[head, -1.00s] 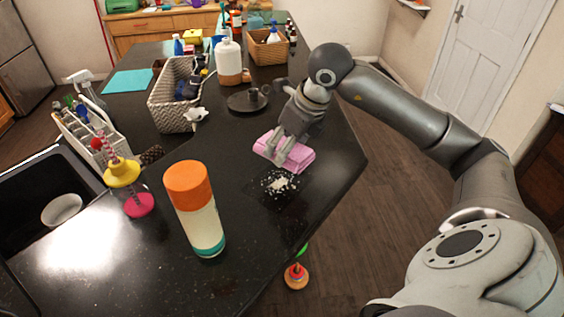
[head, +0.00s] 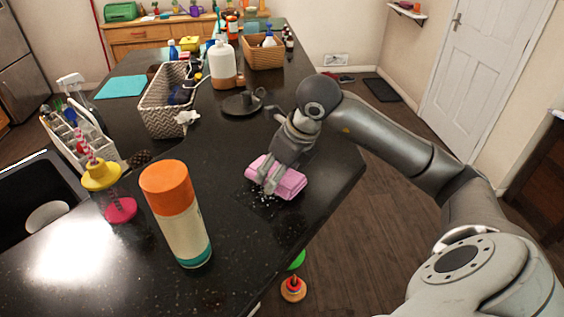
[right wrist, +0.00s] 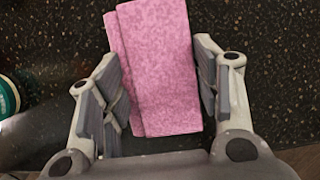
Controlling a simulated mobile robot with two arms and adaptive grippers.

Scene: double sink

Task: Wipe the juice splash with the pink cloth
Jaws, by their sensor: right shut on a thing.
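The pink cloth (head: 288,185) is folded and lies on the black speckled counter near its right edge. My right gripper (head: 268,180) reaches down onto it and is shut on it. In the right wrist view the cloth (right wrist: 160,65) sits between the two fingers of the gripper (right wrist: 160,92). No clear juice splash shows; white specks (head: 260,198) lie on the counter at the near side of the cloth, and the cloth and fingers may hide more. My left gripper is not in view.
An orange-capped canister (head: 178,215) and a pink-based yellow-topped dispenser (head: 108,190) stand at the near left. A dark candle holder (head: 240,104), a woven basket (head: 160,112) and a white jug (head: 222,66) stand farther back. The sink (head: 35,195) is at the left.

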